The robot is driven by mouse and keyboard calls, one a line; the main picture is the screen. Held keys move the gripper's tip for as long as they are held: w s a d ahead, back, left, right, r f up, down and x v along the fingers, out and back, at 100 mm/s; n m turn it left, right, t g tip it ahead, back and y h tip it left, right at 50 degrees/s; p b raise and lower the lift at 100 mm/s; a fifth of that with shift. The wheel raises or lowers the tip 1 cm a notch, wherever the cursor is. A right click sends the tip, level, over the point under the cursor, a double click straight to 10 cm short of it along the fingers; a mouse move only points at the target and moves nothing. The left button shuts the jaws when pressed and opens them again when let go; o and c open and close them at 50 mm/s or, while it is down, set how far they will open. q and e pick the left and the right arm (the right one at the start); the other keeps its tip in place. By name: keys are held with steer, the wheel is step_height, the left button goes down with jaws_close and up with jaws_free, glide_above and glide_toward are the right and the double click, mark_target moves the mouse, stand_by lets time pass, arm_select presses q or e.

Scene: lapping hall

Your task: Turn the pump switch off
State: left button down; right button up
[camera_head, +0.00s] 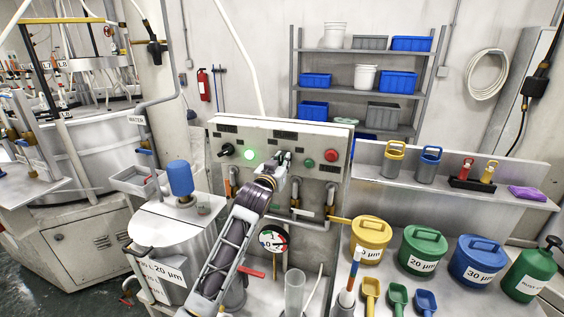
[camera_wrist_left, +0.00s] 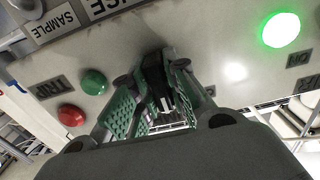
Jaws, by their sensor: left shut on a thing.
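The grey control panel (camera_head: 340,185) stands in the middle of the camera_head view. A lit green lamp (camera_head: 249,154) glows on its face; it also shows bright in the left wrist view (camera_wrist_left: 281,30). My left gripper (camera_head: 284,161) reaches up to the panel face, right of the lamp. In the left wrist view my left gripper (camera_wrist_left: 160,98) has its green-padded fingers closed on a black switch knob (camera_wrist_left: 156,75) with a pale mark. The fingers cover much of the knob, and its exact setting is hard to read. My right gripper is not in view.
A green button (camera_wrist_left: 94,82) and a red button (camera_wrist_left: 71,115) sit close beside the gripper. A black knob (camera_head: 227,150) is left of the lamp. Pipes and a gauge (camera_head: 273,238) are below. Coloured tubs (camera_head: 424,250) stand at right.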

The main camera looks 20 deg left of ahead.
arm_select(q)
steer(key=shift+f, duration=0.1)
stand_by(0.4)
steer(key=c, duration=1.4)
jaws_free()
steer(key=shift+s, duration=0.2)
steer(key=shift+s+a, duration=0.2)
steer(key=shift+s, duration=5.6)
